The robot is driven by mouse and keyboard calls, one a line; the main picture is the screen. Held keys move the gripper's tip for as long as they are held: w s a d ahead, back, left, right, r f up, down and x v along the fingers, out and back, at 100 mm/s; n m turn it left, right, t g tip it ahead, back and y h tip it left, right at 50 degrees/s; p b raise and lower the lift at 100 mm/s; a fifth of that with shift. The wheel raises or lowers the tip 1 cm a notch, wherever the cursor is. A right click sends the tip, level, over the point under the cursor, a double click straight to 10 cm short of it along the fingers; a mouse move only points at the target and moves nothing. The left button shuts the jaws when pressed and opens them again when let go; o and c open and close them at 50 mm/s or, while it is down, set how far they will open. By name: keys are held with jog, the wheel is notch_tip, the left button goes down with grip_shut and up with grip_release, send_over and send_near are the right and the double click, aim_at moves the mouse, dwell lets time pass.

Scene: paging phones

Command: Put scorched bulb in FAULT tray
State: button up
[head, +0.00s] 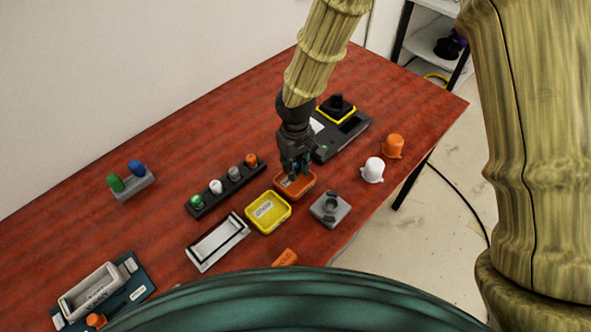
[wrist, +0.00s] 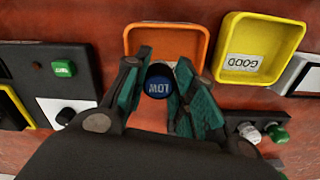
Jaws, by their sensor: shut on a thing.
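My gripper (head: 293,168) is shut on a dark round bulb-like piece (wrist: 158,86) with blue-and-white lettering on its end. The lettering is upside down in the wrist view and seems to read LOW. I cannot tell whether the piece is scorched. The gripper points down at the orange tray (head: 311,186), which also shows just beyond the fingers in the wrist view (wrist: 203,45). Its label is too small to read. I cannot tell whether the piece touches the tray floor. The yellow tray (head: 287,221), marked GOOD in the wrist view (wrist: 291,40), sits beside it.
A dark rack (head: 222,190) with several coloured bulbs is left of the trays. A dark device (head: 341,140) stands behind, a grey socket block (head: 330,209) in front. White (head: 373,171) and orange (head: 393,146) pieces stand near the right edge.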

jog(key=shift+s+f+p, duration=0.3)
jog(key=shift+s+f, duration=0.5)
jog(key=shift+f, duration=0.1)
jog(key=shift+w+f, duration=0.15)
jog(key=shift+w, duration=0.1)
jog(key=o, duration=0.4)
jog(key=shift+w+f, duration=0.15)
jog(key=shift+w, duration=0.05)
jog(key=o, duration=0.4)
jog(key=shift+c, duration=0.2)
jog(key=shift+o, duration=0.7)
jog(key=shift+s+r, duration=0.2)
jog(key=shift+s, duration=0.05)
jog(key=shift+w+f, duration=0.1)
notch_tip(320, 180, up, 12)
jog(key=b, duration=0.2)
jog(key=shift+b, duration=0.3)
